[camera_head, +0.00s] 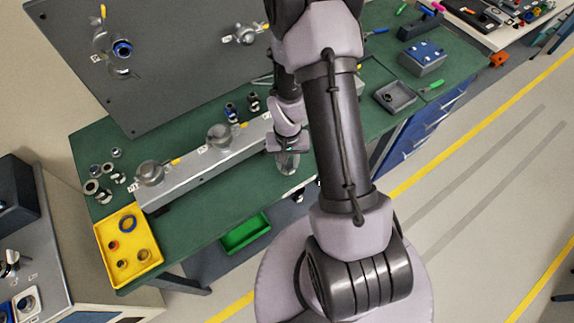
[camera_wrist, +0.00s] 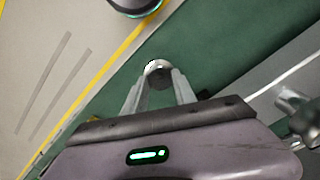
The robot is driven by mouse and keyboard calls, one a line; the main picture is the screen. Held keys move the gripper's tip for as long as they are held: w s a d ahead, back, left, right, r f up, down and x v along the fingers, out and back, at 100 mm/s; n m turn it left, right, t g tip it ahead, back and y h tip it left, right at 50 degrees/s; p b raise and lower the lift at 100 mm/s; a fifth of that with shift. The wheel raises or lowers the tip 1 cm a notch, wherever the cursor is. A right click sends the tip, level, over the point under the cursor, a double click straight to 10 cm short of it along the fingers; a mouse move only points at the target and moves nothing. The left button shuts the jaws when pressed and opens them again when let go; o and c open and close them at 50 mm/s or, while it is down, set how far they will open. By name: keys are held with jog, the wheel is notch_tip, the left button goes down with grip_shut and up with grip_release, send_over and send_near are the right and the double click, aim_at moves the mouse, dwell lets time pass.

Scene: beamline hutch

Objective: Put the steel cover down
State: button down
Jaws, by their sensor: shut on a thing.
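My gripper (camera_head: 287,162) is over the front part of the green bench (camera_head: 190,215), just in front of the long metal rail (camera_head: 210,165). In the wrist view my gripper (camera_wrist: 158,88) is shut on a small round steel piece, the steel cover (camera_wrist: 159,69), held between the fingertips. The bench's green top and its front edge show below it. I cannot tell how high the cover is above the bench. In the head view my gripper and arm mostly hide it.
The rail carries round metal fittings (camera_head: 220,134). A yellow tray (camera_head: 105,272) with rings stands at the bench's left end, near several loose fittings. A grey tray (camera_head: 394,97) and a blue box (camera_head: 422,58) stand to the right. Green bench top is bare between rail and front edge.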

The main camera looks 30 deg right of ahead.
aim_at(287, 167)
jog(key=shift+f+b, duration=0.45)
jog(key=shift+f, duration=1.5)
jog(key=c, duration=1)
grip_release()
jog(key=shift+w, duration=0.1)
jog(key=shift+r, duration=0.1)
